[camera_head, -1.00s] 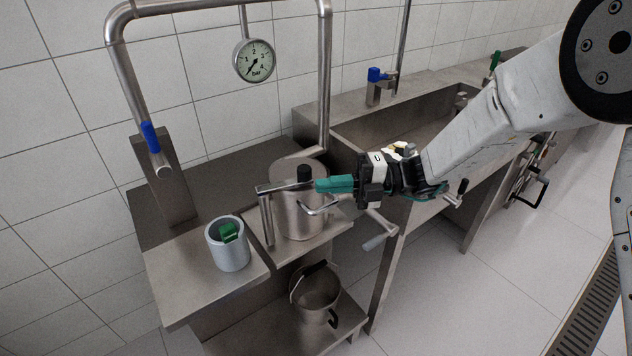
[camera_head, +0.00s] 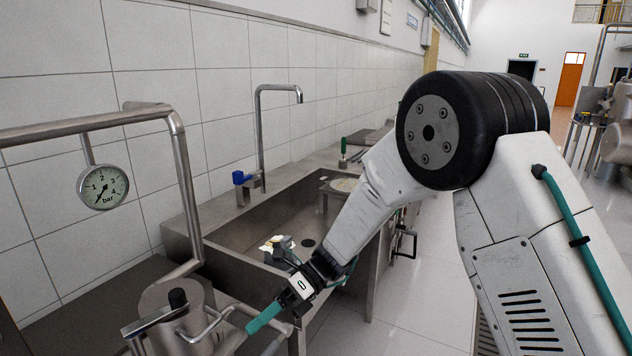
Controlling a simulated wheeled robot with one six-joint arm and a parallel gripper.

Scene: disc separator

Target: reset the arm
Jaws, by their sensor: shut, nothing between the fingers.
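My gripper (camera_head: 264,318) is at the lower middle of the head view, at the end of my white arm. Its teal fingers are together with nothing between them. They point down and left, in front of the sink and just right of the steel separator vessel (camera_head: 160,303). The vessel has a black knob (camera_head: 178,298) on top and a bent steel handle at its side. From this view I cannot tell whether the fingertips touch the handle.
A steel sink (camera_head: 235,238) with a blue-handled tap (camera_head: 241,178) stands behind my gripper. A pressure gauge (camera_head: 102,187) hangs from a pipe at left. Open floor (camera_head: 425,285) lies right of the sink; a doorway and orange door (camera_head: 567,79) are far back.

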